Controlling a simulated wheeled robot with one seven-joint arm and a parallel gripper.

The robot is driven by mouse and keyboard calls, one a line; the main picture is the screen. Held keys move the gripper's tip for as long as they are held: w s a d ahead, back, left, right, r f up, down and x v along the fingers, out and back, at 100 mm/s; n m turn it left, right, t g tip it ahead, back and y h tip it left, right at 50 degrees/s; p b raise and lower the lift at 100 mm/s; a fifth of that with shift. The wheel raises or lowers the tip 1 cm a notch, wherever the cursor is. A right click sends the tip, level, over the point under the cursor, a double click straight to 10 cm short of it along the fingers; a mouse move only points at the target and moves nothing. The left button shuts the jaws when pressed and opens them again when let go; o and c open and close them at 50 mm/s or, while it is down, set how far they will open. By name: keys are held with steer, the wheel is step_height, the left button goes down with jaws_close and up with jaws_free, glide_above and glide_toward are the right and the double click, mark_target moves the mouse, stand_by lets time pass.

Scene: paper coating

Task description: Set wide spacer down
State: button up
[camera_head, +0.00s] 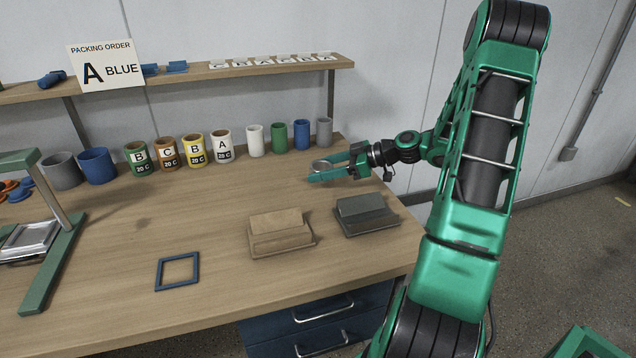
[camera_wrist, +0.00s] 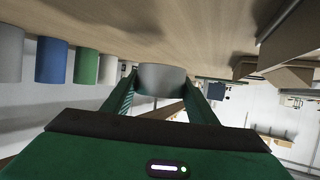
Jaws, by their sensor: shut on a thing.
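The wide spacer is a short grey ring (camera_head: 322,166), held between the fingertips of my gripper (camera_head: 328,169) over the right part of the wooden table (camera_head: 150,225). In the wrist view the spacer (camera_wrist: 162,78) shows as a pale grey band between the two green fingers (camera_wrist: 163,95), which are shut on it from both sides. The wrist picture is upside down, with the tabletop above. The spacer looks upright and close to the tabletop. I cannot tell whether it touches the wood.
White, green, blue and grey cylinders (camera_head: 301,134) stand behind my gripper, with labelled cups (camera_head: 193,149) further left. A tan block (camera_head: 280,233) and a dark grey block (camera_head: 366,214) lie nearer the front. A blue square frame (camera_head: 178,271) lies front left. Mid-table is clear.

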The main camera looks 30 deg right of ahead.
mark_target(321, 188)
steer(key=shift+f, duration=2)
steer(key=o, duration=1.1)
steer(key=shift+f, duration=0.1)
steer(key=shift+s+d+r, duration=0.15)
steer(key=shift+d+r, duration=0.05)
steer(key=shift+d, duration=0.05)
steer(key=v, duration=1.1)
steer(key=shift+s+r, duration=0.15)
